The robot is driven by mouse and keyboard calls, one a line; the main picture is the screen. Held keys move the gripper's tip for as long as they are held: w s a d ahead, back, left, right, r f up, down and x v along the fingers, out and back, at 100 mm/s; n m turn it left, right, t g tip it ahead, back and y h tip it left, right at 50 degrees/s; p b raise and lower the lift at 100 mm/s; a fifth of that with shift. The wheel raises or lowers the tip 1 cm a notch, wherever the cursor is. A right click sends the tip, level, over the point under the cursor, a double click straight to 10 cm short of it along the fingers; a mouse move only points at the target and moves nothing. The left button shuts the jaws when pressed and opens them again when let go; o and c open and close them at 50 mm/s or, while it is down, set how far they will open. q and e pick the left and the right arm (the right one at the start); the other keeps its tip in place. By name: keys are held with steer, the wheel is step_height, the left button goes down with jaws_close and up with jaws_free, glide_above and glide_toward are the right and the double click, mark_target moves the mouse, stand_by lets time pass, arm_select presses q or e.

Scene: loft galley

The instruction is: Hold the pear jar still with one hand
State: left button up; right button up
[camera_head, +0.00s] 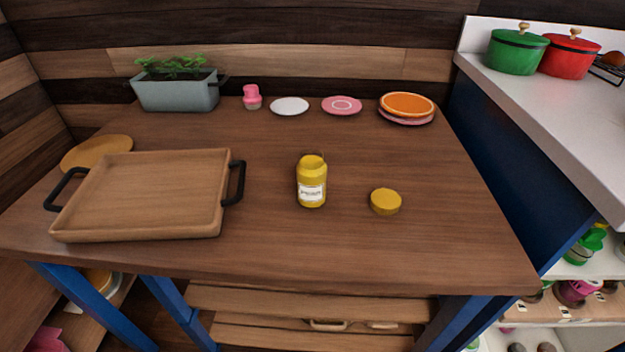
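A yellow jar (311,180) with a white label stands upright near the middle of the wooden table. Its label text is too small to read, so I cannot tell whether it says pear. Its top looks open. A round yellow lid (385,201) lies on the table to the right of the jar, apart from it. Neither of my grippers shows in the head view, and nothing touches the jar.
A wooden tray (150,195) with black handles lies left of the jar. A planter (176,91), a pink shaker (252,97) and several plates (407,105) line the back. The table (330,245) is clear around the jar. A white counter (560,110) borders the right.

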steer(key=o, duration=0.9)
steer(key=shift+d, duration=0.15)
